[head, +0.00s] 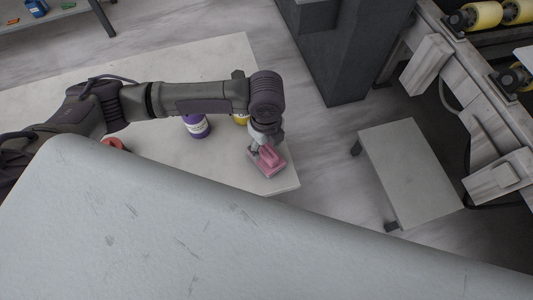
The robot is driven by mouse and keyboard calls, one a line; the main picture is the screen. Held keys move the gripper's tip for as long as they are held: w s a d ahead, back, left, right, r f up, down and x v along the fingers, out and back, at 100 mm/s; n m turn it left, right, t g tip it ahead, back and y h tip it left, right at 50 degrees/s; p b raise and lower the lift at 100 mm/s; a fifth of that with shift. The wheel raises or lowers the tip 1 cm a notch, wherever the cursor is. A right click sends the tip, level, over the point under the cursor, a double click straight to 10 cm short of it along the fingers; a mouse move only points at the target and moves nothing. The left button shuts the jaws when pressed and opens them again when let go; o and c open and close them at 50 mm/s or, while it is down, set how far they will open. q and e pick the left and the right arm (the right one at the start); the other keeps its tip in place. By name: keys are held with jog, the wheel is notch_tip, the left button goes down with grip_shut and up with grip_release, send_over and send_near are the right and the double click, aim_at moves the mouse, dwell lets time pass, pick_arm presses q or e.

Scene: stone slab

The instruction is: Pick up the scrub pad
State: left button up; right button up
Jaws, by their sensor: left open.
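The scrub pad (267,161) is a pink block with a raised grip on top. It lies near the right corner of the pale stone slab (225,62) in the head view. My left gripper (262,147) points down at the pad's upper left part, right over or against it. Its jaws are open, but the fingers are small and partly hidden, so I cannot tell whether they touch the pad. My right gripper is not in view.
A purple container (196,127) stands left of the pad, with a yellow item (241,119) partly hidden behind my arm. A red item (113,144) lies farther left. A grey box-like column (345,50) and a low grey platform (410,170) stand to the right.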

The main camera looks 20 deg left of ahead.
aim_at(266, 150)
pick_arm(q)
jog(key=shift+f, duration=1.6)
jog(key=shift+c, duration=0.3)
grip_shut()
jog(key=shift+r, duration=0.1)
jog(key=shift+r, duration=0.6)
notch_tip(266, 150, up, 3)
jog(key=shift+d+f, duration=0.1)
jog(key=s+d+r, duration=0.1)
jog(key=d+r, duration=0.2)
jog(key=d, duration=0.2)
jog(key=s+d+r+b, duration=0.1)
jog(key=d+r, duration=0.3)
jog(key=d, duration=0.2)
jog(key=shift+s+d, duration=0.2)
